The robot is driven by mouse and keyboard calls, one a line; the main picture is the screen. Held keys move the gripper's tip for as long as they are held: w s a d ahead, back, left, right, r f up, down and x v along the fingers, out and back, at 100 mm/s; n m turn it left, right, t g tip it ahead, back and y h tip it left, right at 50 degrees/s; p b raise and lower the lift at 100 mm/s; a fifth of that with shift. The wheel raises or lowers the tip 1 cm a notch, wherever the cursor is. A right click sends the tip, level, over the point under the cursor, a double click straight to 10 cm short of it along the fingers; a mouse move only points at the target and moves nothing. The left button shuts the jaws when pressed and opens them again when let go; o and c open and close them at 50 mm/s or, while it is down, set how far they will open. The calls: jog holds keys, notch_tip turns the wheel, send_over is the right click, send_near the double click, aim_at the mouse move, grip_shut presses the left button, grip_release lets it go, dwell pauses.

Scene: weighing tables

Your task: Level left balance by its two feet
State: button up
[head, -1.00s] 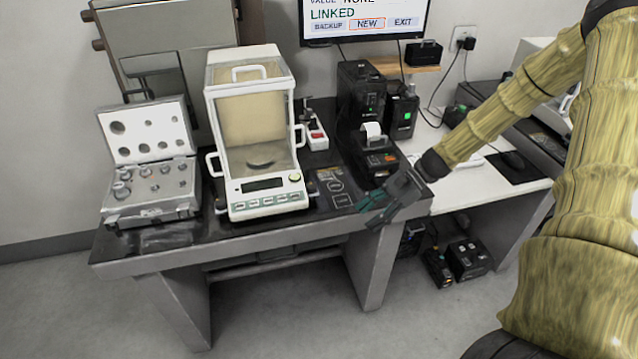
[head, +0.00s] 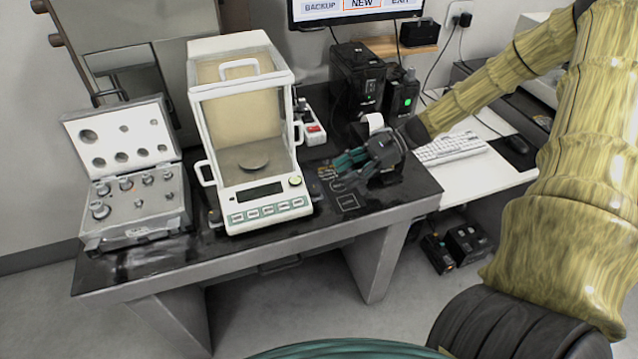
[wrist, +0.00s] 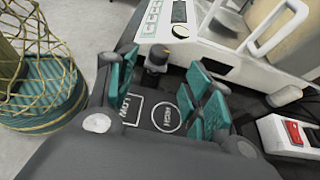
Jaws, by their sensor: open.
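The left balance (head: 246,195), white with a glass draft shield, stands on the black-topped table. A small dark foot (head: 315,189) shows at its front right corner, and another foot (head: 214,216) shows at its front left. In the wrist view, the dark front foot (wrist: 157,58) with a grey collar stands beyond and between my fingertips, apart from them. My gripper (head: 338,164) is open and empty, with teal fingers, to the right of the balance, pointing left. It also shows in the wrist view (wrist: 165,74), low over the table.
A grey weight case (head: 140,225) stands open left of the balance. Black boxes (head: 358,80) and a power strip (head: 312,127) lie behind. Table markings (wrist: 172,118) show below my gripper. A keyboard (head: 450,148) is on the white desk at right.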

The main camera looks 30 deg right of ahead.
aim_at(315, 191)
jog(key=shift+p+x, duration=0.3)
jog(key=shift+x, duration=3.85)
jog(key=shift+d, duration=0.1)
jog(key=c, duration=1)
